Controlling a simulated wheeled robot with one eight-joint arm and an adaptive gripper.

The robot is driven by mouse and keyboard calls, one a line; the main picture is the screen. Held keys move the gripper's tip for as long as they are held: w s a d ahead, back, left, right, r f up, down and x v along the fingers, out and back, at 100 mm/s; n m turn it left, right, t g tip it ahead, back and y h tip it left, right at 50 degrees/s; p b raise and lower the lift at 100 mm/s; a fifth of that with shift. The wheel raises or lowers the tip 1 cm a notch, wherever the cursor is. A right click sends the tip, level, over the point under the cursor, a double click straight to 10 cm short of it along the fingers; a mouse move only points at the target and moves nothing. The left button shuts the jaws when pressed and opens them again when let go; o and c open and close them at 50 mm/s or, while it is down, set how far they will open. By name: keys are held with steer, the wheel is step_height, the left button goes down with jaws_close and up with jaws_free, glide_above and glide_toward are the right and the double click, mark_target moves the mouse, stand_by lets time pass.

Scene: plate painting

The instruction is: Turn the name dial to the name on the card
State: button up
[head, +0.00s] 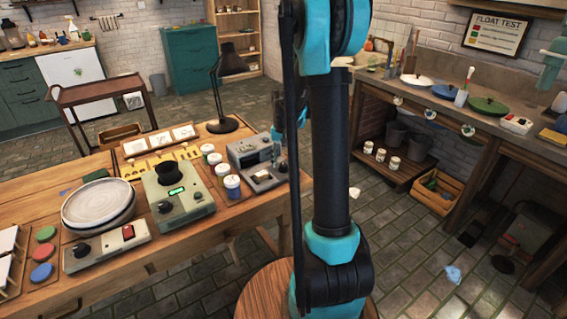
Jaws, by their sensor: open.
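A grey box with a dark window (252,150) stands at the right end of the wooden bench, with a grey unit bearing a dark knob (262,176) at its front. This may be the name dial, but no name is readable. White cards (160,141) stand in a wooden rack at the back of the bench; their writing is too small to read. My gripper (281,138) is partly hidden behind my arm, by the right side of the grey box. It is open, and I cannot tell whether it touches anything.
A control box with a green display (178,192), stacked plates (98,204), a knobbed box with a red switch (107,246) and white-lidded jars (232,182) crowd the bench. A black desk lamp (222,124) stands behind.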

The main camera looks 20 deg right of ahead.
steer(key=shift+f, duration=0.2)
jaws_close()
stand_by(0.3)
steer(key=shift+n, duration=0.3)
steer(key=n, duration=0.4)
steer(key=shift+n, duration=2.6)
